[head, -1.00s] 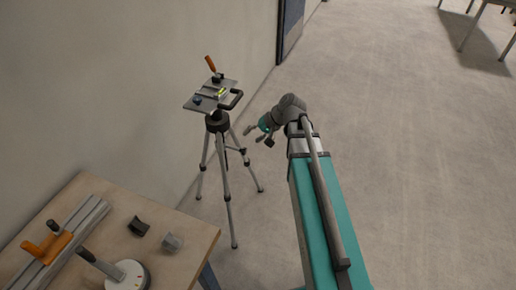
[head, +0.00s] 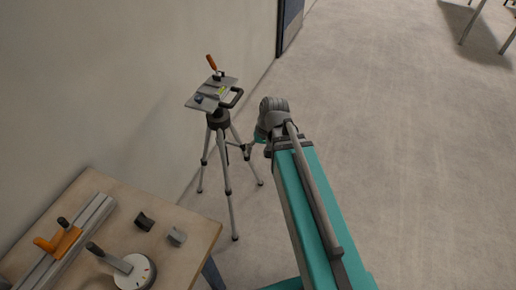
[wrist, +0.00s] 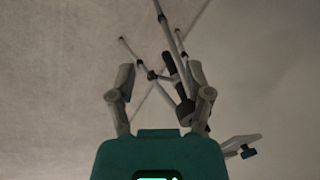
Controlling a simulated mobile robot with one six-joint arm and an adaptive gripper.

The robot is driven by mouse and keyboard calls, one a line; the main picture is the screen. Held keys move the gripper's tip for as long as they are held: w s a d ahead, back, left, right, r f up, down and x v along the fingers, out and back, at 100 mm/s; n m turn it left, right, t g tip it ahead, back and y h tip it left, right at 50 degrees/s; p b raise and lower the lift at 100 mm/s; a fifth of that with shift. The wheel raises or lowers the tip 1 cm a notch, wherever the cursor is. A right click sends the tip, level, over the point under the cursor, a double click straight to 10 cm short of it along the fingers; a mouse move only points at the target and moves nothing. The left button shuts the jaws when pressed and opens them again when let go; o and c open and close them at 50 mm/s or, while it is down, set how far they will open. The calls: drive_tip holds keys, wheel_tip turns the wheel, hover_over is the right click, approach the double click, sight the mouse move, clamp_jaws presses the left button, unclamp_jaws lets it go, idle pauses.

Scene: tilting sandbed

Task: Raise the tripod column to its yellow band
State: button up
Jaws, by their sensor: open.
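The tripod (head: 225,172) stands upright on the floor by the wall, its legs spread. Its tilted grey top plate (head: 208,98) carries an orange-handled lever, a blue knob, a yellow-green level and a dark handle at the right. A short dark collar sits under the plate; I cannot make out a yellow band. My gripper (head: 250,148) is just right of the tripod, below the plate, partly hidden by my arm. In the wrist view my gripper (wrist: 158,75) is open, with the tripod's legs and dark centre part (wrist: 180,85) showing beyond and between the fingers. Contact cannot be told.
A wooden table (head: 185,215) at the lower left holds an orange-handled clamp on a rail (head: 62,240), a round dial with a lever (head: 133,272) and two small blocks. The wall is close behind the tripod. The floor to the right is open.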

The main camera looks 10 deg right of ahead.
idle(0.4)
drive_tip(key=m+t+y+b, duration=0.6)
drive_tip(key=t+y+b, duration=0.2)
drive_tip(key=y+b, duration=0.15)
approach(237, 99)
drive_tip(key=d, duration=0.1)
drive_tip(key=s+d, duration=0.1)
drive_tip(key=d, duration=0.1)
drive_tip(key=shift+s+f, duration=0.1)
drive_tip(key=shift+f, duration=0.1)
drive_tip(key=b+x, duration=0.1)
drive_tip(key=x, duration=0.8)
drive_tip(key=b+x, duration=0.1)
drive_tip(key=x, duration=0.3)
drive_tip(key=shift+w+a+r+b, duration=0.15)
drive_tip(key=shift+w+a+b, duration=0.1)
drive_tip(key=shift+w+b, duration=0.1)
clamp_jaws()
